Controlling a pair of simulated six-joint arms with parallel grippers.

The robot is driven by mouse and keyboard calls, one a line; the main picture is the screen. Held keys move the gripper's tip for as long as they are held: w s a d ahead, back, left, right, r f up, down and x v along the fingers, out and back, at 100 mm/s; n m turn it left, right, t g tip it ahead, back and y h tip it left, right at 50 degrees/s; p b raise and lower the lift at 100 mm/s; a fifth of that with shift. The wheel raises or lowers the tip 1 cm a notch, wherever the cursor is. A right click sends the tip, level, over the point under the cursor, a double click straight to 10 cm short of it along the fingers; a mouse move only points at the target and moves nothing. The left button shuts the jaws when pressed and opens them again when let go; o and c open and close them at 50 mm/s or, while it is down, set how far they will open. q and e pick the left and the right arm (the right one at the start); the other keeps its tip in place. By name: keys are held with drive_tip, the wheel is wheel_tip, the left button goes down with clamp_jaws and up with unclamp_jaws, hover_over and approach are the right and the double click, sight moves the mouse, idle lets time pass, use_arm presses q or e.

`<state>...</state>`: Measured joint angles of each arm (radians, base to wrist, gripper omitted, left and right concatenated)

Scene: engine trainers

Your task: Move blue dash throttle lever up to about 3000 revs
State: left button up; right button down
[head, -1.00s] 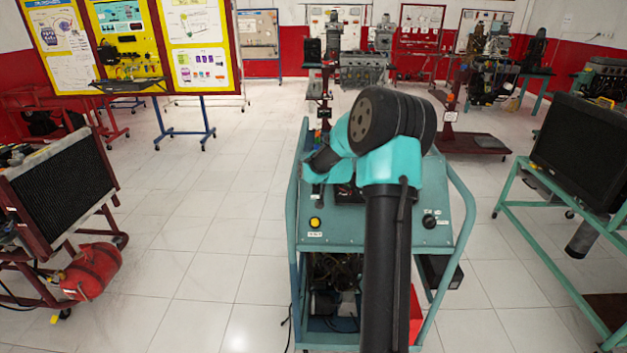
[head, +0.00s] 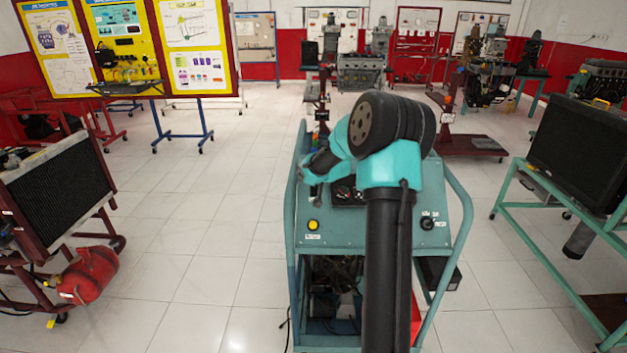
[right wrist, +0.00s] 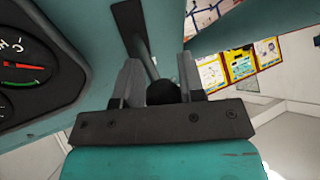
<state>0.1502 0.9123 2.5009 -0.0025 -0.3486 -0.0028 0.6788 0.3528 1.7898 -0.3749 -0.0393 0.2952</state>
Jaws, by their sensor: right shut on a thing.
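The throttle lever shows in the right wrist view as a thin grey rod ending in a dark round knob (right wrist: 163,92). The rod comes out of a dark slot (right wrist: 130,25) in the teal dash panel (right wrist: 85,18). My right gripper (right wrist: 158,62) is shut on the lever, with its fingers on either side of the knob. In the head view my right arm covers much of the dash panel (head: 375,228) and hides the lever. My left gripper is not in view.
A round gauge (right wrist: 22,66) with a red needle is left of my right gripper; its number scale is mostly cut off. A yellow button (head: 313,225) sits on the panel's lower left. Radiator stands (head: 70,190) and (head: 515,215) flank the trainer, with clear floor between.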

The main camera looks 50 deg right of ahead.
drive_tip(key=c, duration=0.8)
unclamp_jaws()
drive_tip(key=shift+w+a+f, duration=0.1)
drive_tip(key=shift+w+a, duration=0.2)
drive_tip(key=shift+w, duration=0.05)
drive_tip(key=shift+s+d, duration=0.15)
drive_tip(key=shift+s, duration=0.05)
drive_tip(key=shift+s+r, duration=0.3)
drive_tip(key=shift+r, duration=0.1)
drive_tip(key=shift+v, duration=8.25)
drive_tip(key=shift+f, duration=0.1)
